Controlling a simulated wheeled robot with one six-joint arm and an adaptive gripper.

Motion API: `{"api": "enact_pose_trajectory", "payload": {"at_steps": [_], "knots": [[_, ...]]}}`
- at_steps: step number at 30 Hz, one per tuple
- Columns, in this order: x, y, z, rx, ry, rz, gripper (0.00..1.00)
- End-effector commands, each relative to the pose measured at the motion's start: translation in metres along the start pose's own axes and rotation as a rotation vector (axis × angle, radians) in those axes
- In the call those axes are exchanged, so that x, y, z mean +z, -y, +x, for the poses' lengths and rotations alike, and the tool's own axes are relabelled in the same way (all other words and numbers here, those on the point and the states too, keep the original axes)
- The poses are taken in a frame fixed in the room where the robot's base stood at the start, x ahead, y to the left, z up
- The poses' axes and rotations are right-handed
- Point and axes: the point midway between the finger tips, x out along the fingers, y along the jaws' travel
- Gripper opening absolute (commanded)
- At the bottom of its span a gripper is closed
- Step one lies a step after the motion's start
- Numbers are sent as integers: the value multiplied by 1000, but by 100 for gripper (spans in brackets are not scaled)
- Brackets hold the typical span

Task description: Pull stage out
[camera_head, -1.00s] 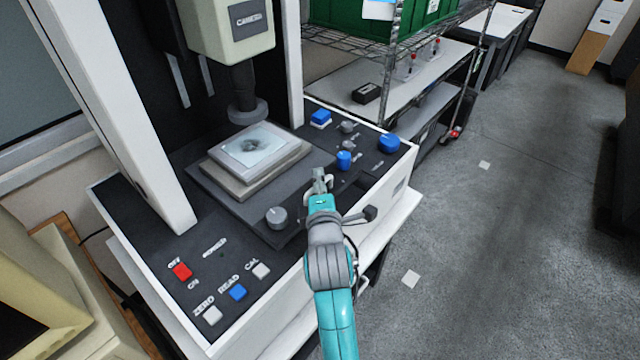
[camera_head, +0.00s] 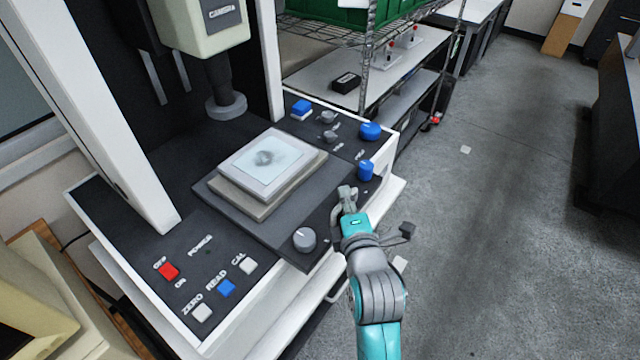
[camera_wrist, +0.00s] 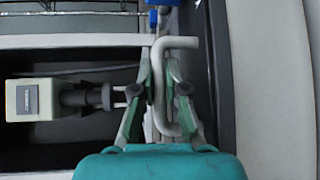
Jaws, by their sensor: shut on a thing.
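The stage (camera_head: 297,216) is a dark flat plate on the measuring machine. It carries a pale raised block with a glass-like top (camera_head: 265,160) under the lens column (camera_head: 225,95). A grey knob (camera_head: 304,239) and a blue knob (camera_head: 366,170) stand along its front side. The stage's front edge sticks out past the machine's front face. My gripper (camera_head: 345,196) is at that front edge, between the two knobs. The wrist view shows my gripper (camera_wrist: 166,88) shut on a pale bent bar handle (camera_wrist: 181,42), which is hard to make out in the head view.
The machine's deck has a red power switch (camera_head: 168,271) and ZERO, READ and CAL buttons at the left, and a blue dial (camera_head: 370,131) at the right. A wire shelf (camera_head: 318,38) with a green bin stands behind. The floor (camera_head: 480,230) to the right is open.

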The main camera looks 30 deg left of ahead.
Motion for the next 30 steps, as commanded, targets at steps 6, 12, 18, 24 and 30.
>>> {"api": "enact_pose_trajectory", "payload": {"at_steps": [6,12,18,24,30], "knots": [[13,5,-13,-2,0,-1,0],[13,4,-13,-1,-1,-1,0],[12,4,-13,-1,-1,0,38],[12,4,-13,0,-1,0,38],[12,4,-20,1,-1,0,38]]}}
